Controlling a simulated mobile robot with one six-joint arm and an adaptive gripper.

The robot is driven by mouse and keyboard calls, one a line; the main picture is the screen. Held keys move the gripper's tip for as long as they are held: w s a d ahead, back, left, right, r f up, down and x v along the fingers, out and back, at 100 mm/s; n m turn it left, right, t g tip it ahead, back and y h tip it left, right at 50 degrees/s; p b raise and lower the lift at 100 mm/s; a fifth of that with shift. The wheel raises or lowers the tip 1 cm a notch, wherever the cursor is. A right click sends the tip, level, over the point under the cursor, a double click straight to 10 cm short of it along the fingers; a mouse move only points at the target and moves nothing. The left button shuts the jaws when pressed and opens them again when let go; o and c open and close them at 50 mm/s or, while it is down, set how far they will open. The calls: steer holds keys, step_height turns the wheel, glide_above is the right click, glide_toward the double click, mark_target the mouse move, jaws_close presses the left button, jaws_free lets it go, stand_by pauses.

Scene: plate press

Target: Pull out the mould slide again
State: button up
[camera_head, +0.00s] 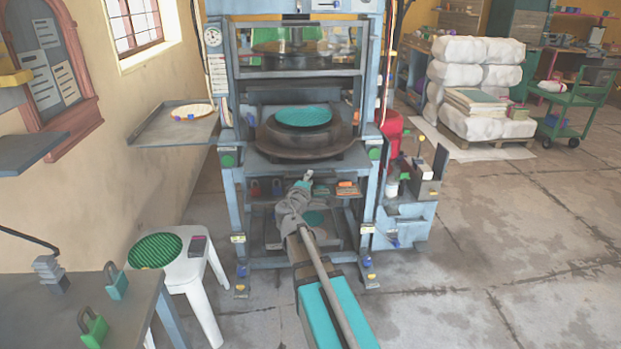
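The blue-framed press (228,180) stands in the middle of the head view. The mould slide (335,148) shows as a dark, wide round base inside the press opening, with a teal-green round piece (303,116) on top. The base's front edge sits at the front of the opening, between the press posts. My gripper (304,181) is in front of the press, just below the slide's front edge. It is seen from behind and small, so its fingers and any contact with a handle cannot be made out.
A white stool (190,270) with a green striped plate (155,250) stands front left. A side tray (160,128) holds a pale round plate. The floor (500,250) farther right is clear.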

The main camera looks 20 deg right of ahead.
steer(key=v, duration=1)
steer(key=shift+s, duration=0.15)
steer(key=shift+f, duration=0.1)
